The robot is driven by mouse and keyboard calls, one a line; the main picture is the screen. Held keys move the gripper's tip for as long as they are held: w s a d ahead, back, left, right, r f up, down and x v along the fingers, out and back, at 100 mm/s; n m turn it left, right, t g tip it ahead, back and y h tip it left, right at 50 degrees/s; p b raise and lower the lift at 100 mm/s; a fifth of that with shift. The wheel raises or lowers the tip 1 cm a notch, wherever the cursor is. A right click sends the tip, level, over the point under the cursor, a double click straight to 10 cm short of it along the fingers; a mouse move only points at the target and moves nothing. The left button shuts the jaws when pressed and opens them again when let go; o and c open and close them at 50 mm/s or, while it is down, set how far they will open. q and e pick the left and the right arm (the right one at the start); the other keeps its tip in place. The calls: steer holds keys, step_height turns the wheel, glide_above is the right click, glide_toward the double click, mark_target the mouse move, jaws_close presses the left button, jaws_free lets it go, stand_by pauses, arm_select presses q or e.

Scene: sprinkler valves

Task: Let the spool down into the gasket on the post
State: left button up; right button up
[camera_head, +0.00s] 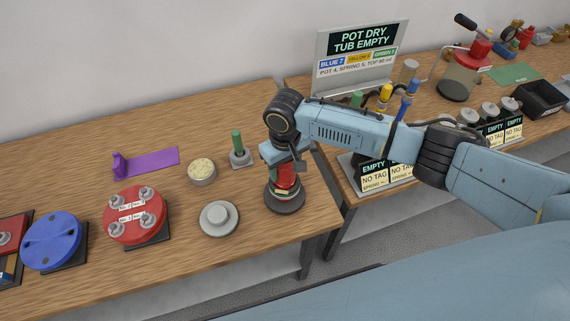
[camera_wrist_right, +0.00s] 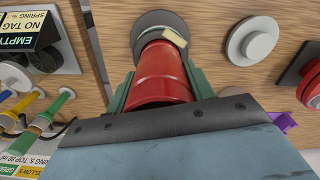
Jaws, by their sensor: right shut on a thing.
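The red spool (camera_head: 286,177) is held upright by my right gripper (camera_head: 284,162), right over a dark round base (camera_head: 285,204) at the front right of the table. In the right wrist view the spool (camera_wrist_right: 160,72) sits between the two green fingers of the gripper (camera_wrist_right: 160,82). Its far end is at the grey round base (camera_wrist_right: 152,20), with a small cream piece (camera_wrist_right: 174,38) by that end. The post and gasket are hidden by the spool, so I cannot tell how far the spool is in. My left gripper is out of view.
A grey stepped disc (camera_head: 219,218) lies left of the base. Behind are a green peg on a grey block (camera_head: 241,157) and a round pale-filled dish (camera_head: 202,170). A red disc (camera_head: 134,213) and blue disc (camera_head: 52,240) are further left. The table's right edge is close.

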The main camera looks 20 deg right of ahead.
steer(key=shift+f, duration=0.3)
steer(key=o, duration=1.5)
steer(key=shift+r+p, duration=0.55)
steer(key=shift+r, duration=3.45)
steer(key=shift+s+f, duration=0.1)
